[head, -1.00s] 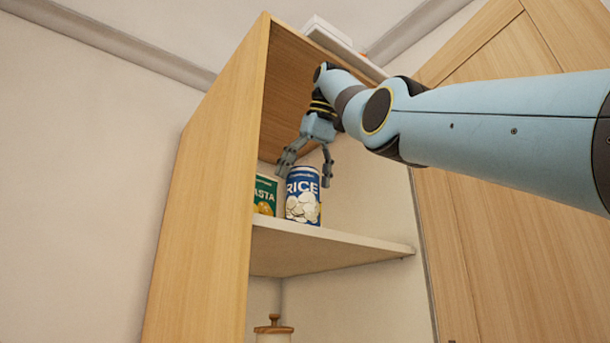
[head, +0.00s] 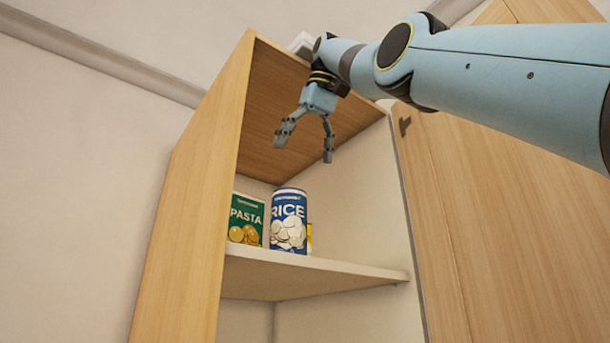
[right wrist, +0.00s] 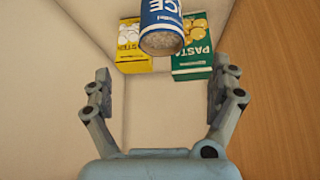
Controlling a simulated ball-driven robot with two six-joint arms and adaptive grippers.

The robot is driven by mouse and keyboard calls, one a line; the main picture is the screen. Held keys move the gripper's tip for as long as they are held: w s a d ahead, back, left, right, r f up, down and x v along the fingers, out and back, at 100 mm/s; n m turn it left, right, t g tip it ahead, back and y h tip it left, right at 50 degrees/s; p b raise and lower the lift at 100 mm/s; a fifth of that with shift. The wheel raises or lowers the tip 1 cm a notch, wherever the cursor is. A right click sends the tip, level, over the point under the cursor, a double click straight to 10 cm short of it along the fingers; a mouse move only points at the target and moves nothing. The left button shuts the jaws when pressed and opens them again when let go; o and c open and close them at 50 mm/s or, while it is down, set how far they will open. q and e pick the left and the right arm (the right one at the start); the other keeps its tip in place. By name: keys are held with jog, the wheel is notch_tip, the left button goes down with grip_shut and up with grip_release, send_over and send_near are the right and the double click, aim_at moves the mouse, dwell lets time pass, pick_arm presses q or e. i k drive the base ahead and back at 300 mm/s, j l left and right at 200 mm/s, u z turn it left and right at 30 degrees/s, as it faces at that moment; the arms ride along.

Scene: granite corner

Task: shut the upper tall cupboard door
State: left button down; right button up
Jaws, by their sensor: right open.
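The upper tall cupboard door (head: 480,210) is a light wood panel standing open at the right in the head view. The cupboard (head: 195,200) is open, with its inside in plain sight. My right gripper (head: 308,150) is open and empty, pointing down in front of the cupboard opening, above the shelf items and left of the door. In the right wrist view its two fingers (right wrist: 160,95) stand wide apart with nothing between them. My left gripper is not in view.
On the shelf (head: 310,277) stand a blue rice can (head: 288,222), a green pasta box (head: 246,219) and a yellow box (right wrist: 148,45), mostly hidden in the head view. A white thing (head: 302,43) lies on top of the cupboard.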

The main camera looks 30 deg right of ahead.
aim_at(512, 234)
jog(key=k+j, duration=0.7)
jog(key=k, duration=0.15)
